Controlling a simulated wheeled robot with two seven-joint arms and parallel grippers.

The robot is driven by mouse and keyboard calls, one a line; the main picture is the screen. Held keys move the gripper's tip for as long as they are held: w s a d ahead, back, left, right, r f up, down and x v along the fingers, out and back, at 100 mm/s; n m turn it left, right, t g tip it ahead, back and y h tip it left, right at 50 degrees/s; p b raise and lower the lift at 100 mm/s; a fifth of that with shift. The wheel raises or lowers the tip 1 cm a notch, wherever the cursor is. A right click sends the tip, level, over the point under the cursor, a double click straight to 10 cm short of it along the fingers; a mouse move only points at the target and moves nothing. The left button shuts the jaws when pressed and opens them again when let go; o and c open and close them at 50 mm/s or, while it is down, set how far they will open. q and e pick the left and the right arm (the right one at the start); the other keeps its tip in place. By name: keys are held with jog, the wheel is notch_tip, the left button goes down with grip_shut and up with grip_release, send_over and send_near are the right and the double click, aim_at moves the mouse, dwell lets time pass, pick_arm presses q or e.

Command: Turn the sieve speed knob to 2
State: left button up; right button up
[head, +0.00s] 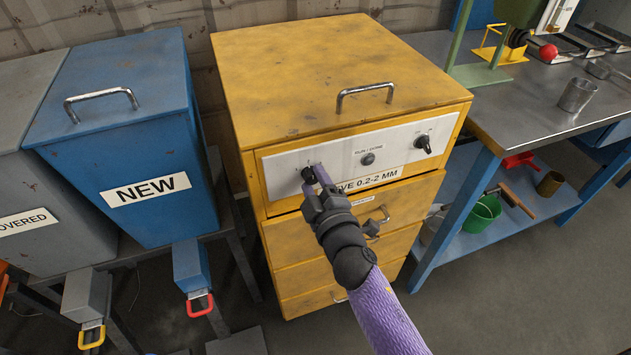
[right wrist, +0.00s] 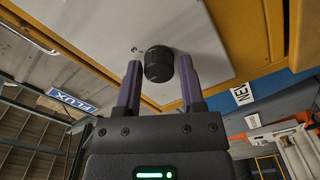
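The yellow sieve cabinet (head: 330,60) has a pale control panel with a black knob (head: 308,174) at its left end. Another black knob with a pointer (head: 423,143) is at the right end, and a small round button (head: 368,158) lies between. The dial marks are too small to read. My right gripper (head: 317,172) is at the left knob. In the right wrist view the purple fingers of the right gripper (right wrist: 159,62) stand on either side of the knob (right wrist: 158,70), with narrow gaps showing. My left gripper is out of view.
A blue bin marked NEW (head: 135,150) and a grey bin (head: 40,215) stand left of the cabinet. A metal-topped bench (head: 530,110) with a metal cup (head: 577,95) is at the right. Drawers with handles lie below the panel. A handle (head: 365,93) sits on the cabinet's top.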

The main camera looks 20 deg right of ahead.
jog(key=shift+o, duration=1.3)
jog(key=s+p, duration=0.1)
jog(key=s, duration=0.9)
jog(key=shift+d, duration=0.15)
